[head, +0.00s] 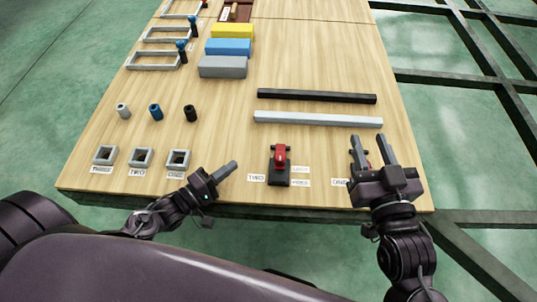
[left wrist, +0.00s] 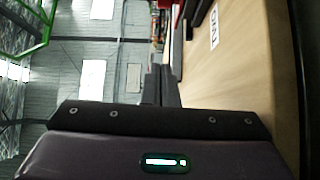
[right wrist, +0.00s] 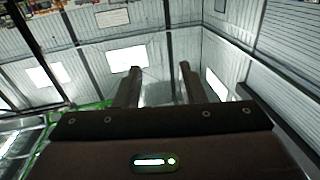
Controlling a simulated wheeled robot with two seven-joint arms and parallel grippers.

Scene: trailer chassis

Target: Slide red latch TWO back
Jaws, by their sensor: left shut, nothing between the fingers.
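Red latch TWO (head: 281,157) stands on a dark base (head: 279,176) near the table's front edge, beside a label reading TWO (head: 256,178). Two more small labels lie to its right. My left gripper (head: 229,170) is shut and empty, to the left of the latch and apart from it. In the left wrist view its closed fingers (left wrist: 160,85) point along the table edge. My right gripper (head: 370,142) is open and empty at the front right, over the spot labelled ONE (head: 339,182). Its fingers partly hide a dark fixture there. In the right wrist view the fingers (right wrist: 157,85) stand apart.
Three square sockets (head: 141,158) and three small cylinders (head: 155,111) sit on the left. A black bar (head: 316,96) and a grey bar (head: 318,119) lie behind the latch. Yellow, blue and grey blocks (head: 222,67) lie farther back. Dark frame beams run at right.

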